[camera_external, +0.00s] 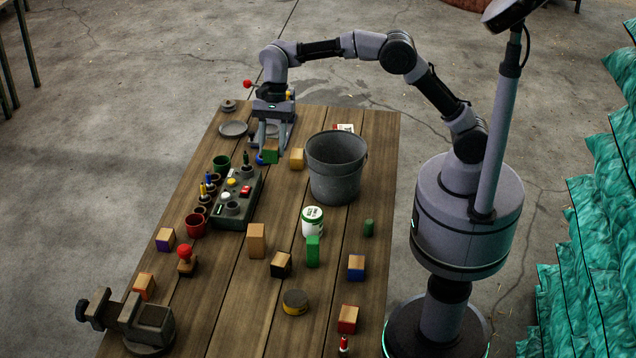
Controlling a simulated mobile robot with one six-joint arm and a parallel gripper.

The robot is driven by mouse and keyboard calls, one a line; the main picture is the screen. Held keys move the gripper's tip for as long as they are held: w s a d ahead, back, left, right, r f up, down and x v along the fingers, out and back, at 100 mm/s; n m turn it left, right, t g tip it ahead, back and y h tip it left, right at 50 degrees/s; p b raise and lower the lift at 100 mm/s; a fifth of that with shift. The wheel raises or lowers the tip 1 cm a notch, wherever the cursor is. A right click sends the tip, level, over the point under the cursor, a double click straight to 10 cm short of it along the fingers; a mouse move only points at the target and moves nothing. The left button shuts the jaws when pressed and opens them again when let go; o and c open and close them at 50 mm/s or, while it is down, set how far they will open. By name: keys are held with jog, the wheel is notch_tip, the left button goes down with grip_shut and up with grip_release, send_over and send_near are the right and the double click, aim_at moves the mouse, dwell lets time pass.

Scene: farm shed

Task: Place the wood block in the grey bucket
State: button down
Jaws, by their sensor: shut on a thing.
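My gripper (272,143) points down over the far left part of the table, left of the bucket. It is shut on a small block with a green face (270,156), low at the tabletop; whether the block touches the table I cannot tell. The grey bucket (336,180) stands upright on the table to the right, its rim open. Several blocks have bare wood faces: a taller plain wood block (257,240) stands near the middle, and a yellowish block (297,158) sits between my gripper and the bucket. Which one is the task's wood block I cannot tell for sure.
A grey control box (238,201) with buttons stands left of the bucket, beside a red cup (196,225) and a green cup (221,162). A white-and-green can (312,221) stands in front of the bucket. A vise (145,325) is at the near left.

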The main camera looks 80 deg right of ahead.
aim_at(275, 144)
jog(key=v, duration=0.1)
jog(key=p+v, duration=0.1)
jog(key=v, duration=0.1)
jog(key=shift+s+r+p, duration=0.1)
jog(key=shift+s+p, duration=0.2)
jog(key=shift+s, duration=0.05)
jog(key=s+d+p, duration=0.5)
jog(key=s+p, duration=0.1)
jog(key=s, duration=0.2)
jog(key=s+d+p, duration=0.5)
jog(key=s+p, duration=0.1)
jog(key=s, duration=0.2)
jog(key=f+b, duration=0.1)
jog(key=f, duration=0.5)
jog(key=f+b, duration=0.2)
jog(key=f, duration=0.4)
jog(key=f+b, duration=0.1)
jog(key=f, duration=0.6)
jog(key=shift+w+f, duration=0.1)
jog(key=shift+w, duration=0.25)
jog(key=shift+f+b, duration=0.85)
jog(key=shift+f, duration=1.4)
jog(key=shift+a, duration=0.1)
jog(key=shift+f, duration=0.2)
jog(key=c, duration=0.9)
grip_release()
